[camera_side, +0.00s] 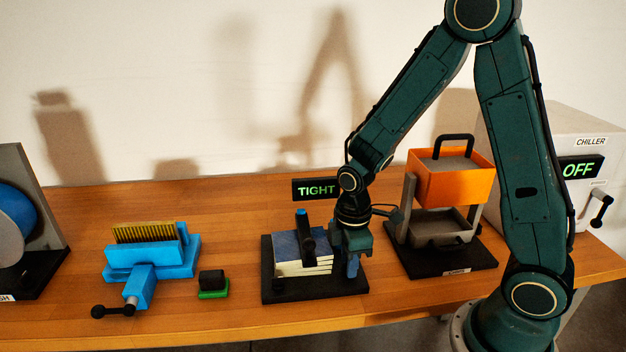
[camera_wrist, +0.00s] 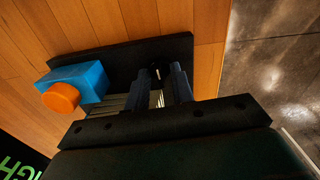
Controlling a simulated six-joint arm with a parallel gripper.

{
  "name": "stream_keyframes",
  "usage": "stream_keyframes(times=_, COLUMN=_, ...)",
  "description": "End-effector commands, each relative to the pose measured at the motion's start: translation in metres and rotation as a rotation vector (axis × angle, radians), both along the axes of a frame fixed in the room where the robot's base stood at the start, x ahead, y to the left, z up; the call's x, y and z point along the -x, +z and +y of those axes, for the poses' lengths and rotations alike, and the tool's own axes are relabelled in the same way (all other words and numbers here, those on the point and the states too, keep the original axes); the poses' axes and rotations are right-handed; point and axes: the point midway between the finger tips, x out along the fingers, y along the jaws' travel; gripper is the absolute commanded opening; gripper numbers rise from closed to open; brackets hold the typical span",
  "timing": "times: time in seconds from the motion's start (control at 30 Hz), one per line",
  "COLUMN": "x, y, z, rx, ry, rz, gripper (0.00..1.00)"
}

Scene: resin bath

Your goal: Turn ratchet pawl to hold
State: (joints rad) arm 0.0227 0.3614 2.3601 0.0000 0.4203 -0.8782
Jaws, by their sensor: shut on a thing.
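A press-like device on a black base (camera_side: 290,293) stands at the middle of the bench, with a stack of pale plates (camera_side: 303,266) under a blue top and a black upright part (camera_side: 307,240) with a blue tip. A sign (camera_side: 317,189) behind it reads TIGHT. My gripper (camera_side: 350,262) is down at the right side of this device. In the wrist view my gripper's fingers (camera_wrist: 158,78) close on a small dark part, mostly hidden between them; I cannot make out its shape or whether it is the pawl. A blue block (camera_wrist: 85,80) with an orange round end (camera_wrist: 61,97) is beside the fingers.
A blue vise (camera_side: 150,257) and a small green-and-black block (camera_side: 213,284) lie left. A chiller (camera_side: 555,130) reading OFF is far right.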

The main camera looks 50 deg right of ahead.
Motion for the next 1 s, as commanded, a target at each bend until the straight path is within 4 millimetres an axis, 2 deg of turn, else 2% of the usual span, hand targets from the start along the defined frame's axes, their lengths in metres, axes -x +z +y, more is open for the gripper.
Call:
stream_keyframes(times=0.23, x=-0.0004, y=0.0006, z=-0.0001, rx=0.0, ry=-0.076, rz=-0.001, gripper=0.01)
stream_keyframes(times=0.67, x=-0.0004, y=0.0005, z=-0.0001, rx=0.0, ry=-0.087, rz=-0.001, gripper=0.01)
stream_keyframes(times=0.7, x=-0.0004, y=0.0005, z=-0.0001, rx=0.0, ry=-0.087, rz=-0.001, gripper=0.3)
stream_keyframes(times=1.0, x=-0.0002, y=0.0004, z=-0.0001, rx=0.001, ry=-0.086, rz=-0.001, gripper=0.3)
